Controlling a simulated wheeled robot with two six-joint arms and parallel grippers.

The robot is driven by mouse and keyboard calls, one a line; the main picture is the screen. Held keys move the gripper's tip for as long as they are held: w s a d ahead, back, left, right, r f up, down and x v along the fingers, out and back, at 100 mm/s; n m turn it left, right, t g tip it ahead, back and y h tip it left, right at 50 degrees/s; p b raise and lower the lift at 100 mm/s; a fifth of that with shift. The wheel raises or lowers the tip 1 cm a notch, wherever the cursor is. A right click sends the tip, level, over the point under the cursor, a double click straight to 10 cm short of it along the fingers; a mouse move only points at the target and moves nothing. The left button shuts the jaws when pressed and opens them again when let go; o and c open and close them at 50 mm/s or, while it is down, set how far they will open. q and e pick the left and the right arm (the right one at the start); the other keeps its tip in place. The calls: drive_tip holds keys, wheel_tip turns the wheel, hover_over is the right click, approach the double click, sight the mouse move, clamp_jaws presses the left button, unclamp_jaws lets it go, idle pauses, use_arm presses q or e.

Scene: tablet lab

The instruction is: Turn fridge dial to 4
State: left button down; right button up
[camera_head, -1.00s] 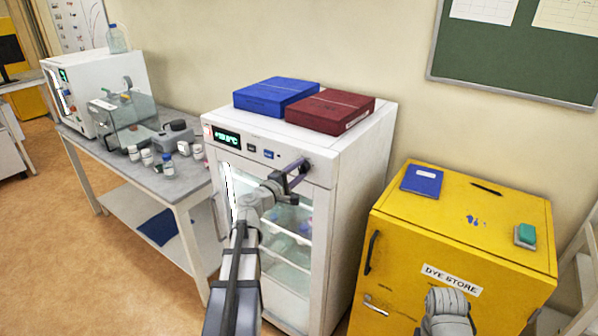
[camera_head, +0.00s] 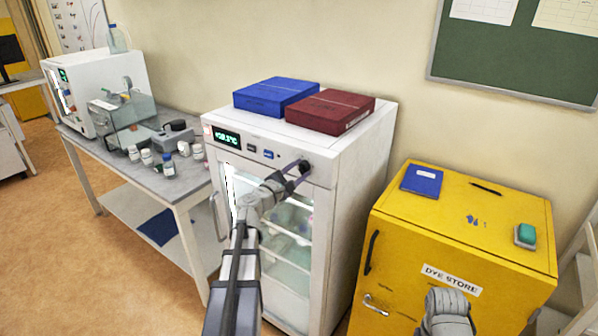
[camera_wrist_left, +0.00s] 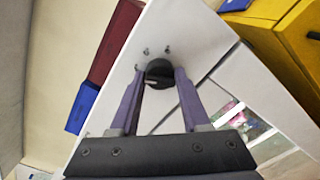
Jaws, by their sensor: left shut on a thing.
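The white fridge (camera_head: 330,200) has a glass door and a green-lit display (camera_head: 227,137) on its top front panel; the reading is too blurred to be sure of. The black round dial (camera_wrist_left: 159,73) is at the panel's right end, and it also shows in the head view (camera_head: 304,166). My left gripper (camera_head: 298,174) reaches it from the front. In the left wrist view its purple fingers (camera_wrist_left: 158,80) stand one on each side of the dial, shut on it. A pale mark shows on the dial's face. My right arm shows at the bottom right, its fingers out of view.
A blue box (camera_head: 275,96) and a dark red box (camera_head: 330,110) lie on the fridge top. A yellow dye store cabinet (camera_head: 455,235) stands to the right. A bench (camera_head: 180,185) with bottles and instruments stands to the left.

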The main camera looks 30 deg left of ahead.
idle(0.3)
use_arm(q)
drive_tip(key=shift+c, duration=1.9)
unclamp_jaws()
drive_tip(key=s, duration=0.8)
drive_tip(key=shift+a, duration=0.3)
drive_tip(key=shift+w, duration=0.1)
